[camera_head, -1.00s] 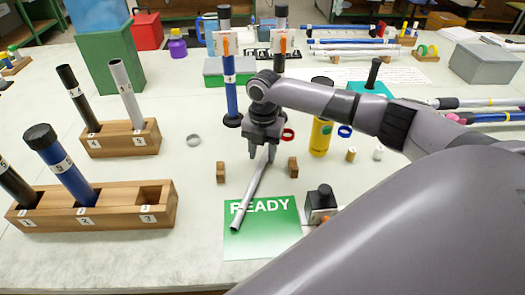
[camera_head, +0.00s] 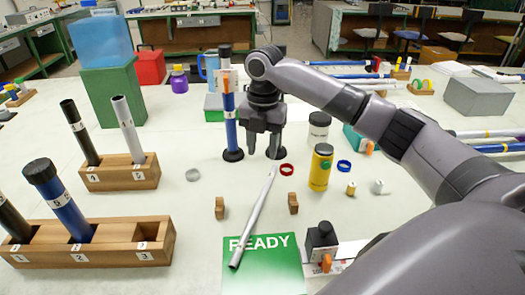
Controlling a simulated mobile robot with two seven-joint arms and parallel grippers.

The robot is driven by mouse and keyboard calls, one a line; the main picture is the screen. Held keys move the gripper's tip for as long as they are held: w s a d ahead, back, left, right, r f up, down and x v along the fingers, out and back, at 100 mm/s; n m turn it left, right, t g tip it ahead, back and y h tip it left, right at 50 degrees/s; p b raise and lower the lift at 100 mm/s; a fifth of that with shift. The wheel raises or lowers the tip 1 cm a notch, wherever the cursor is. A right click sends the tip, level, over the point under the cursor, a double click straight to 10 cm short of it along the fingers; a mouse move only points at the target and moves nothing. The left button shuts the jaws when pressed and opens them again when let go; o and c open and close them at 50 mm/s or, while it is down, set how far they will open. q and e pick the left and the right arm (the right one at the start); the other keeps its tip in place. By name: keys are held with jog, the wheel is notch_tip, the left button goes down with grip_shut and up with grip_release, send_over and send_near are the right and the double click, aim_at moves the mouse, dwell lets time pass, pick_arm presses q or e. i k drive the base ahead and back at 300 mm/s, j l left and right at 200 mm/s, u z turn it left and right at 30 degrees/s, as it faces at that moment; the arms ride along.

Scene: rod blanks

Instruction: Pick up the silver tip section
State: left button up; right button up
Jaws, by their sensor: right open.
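A thin silver rod (camera_head: 252,218) lies slanted across the table. Its near end is over the green READY mat (camera_head: 285,270) and its far end is just below my right gripper in the picture. My right gripper (camera_head: 262,154) points down with its fingers apart and nothing between them. A small gap shows between its fingertips and the rod's far end. Another silver tube (camera_head: 127,125) stands tilted in the small wooden rack (camera_head: 112,177) at left. My left gripper is not in view.
Two small wooden blocks (camera_head: 220,208) (camera_head: 293,203) flank the rod. A red ring (camera_head: 287,170), a yellow bottle (camera_head: 321,168) and a black-topped device (camera_head: 321,240) are to the right. A larger wooden rack (camera_head: 110,258) is at front left.

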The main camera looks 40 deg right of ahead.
aim_at(233, 265)
jog(key=k+j, duration=0.8)
